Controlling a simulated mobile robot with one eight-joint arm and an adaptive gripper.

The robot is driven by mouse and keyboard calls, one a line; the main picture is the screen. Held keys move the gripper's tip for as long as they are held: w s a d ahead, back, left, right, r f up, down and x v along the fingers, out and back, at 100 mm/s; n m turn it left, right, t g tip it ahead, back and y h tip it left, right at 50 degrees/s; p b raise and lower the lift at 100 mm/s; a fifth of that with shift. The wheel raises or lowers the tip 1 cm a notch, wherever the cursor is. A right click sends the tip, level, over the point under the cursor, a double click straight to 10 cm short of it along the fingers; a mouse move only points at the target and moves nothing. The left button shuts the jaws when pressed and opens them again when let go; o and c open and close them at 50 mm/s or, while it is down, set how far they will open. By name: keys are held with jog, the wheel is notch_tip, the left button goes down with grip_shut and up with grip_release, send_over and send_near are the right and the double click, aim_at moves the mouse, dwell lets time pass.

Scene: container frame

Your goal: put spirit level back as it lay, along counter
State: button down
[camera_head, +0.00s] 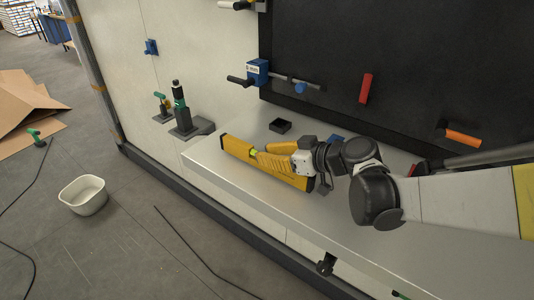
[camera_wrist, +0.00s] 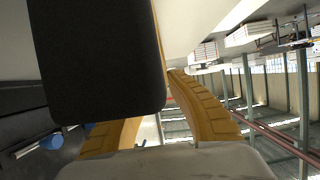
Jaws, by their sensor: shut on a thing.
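The spirit level (camera_head: 283,173) is a long yellow bar with black ends and a greenish vial. In the head view it runs roughly lengthwise along the pale counter (camera_head: 215,159), toward its left part. I cannot tell whether it rests on the counter or hangs just above it. My gripper (camera_head: 264,149) reaches in from the right, its yellow fingers shut on the level. In the wrist view my yellow fingers (camera_wrist: 160,115) show at both sides of a large dark block, which hides much of the view; I cannot tell surely what it is.
A small black open box (camera_head: 280,126) sits on the counter behind the level. A red block (camera_head: 366,88) and an orange-handled tool (camera_head: 462,138) are at the dark back panel. Bare counter lies in front of the level.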

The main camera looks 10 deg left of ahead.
jog(key=shift+f+b, duration=0.6)
jog(key=shift+f, duration=0.05)
jog(key=shift+r, duration=0.1)
jog(key=c, duration=1.3)
grip_release()
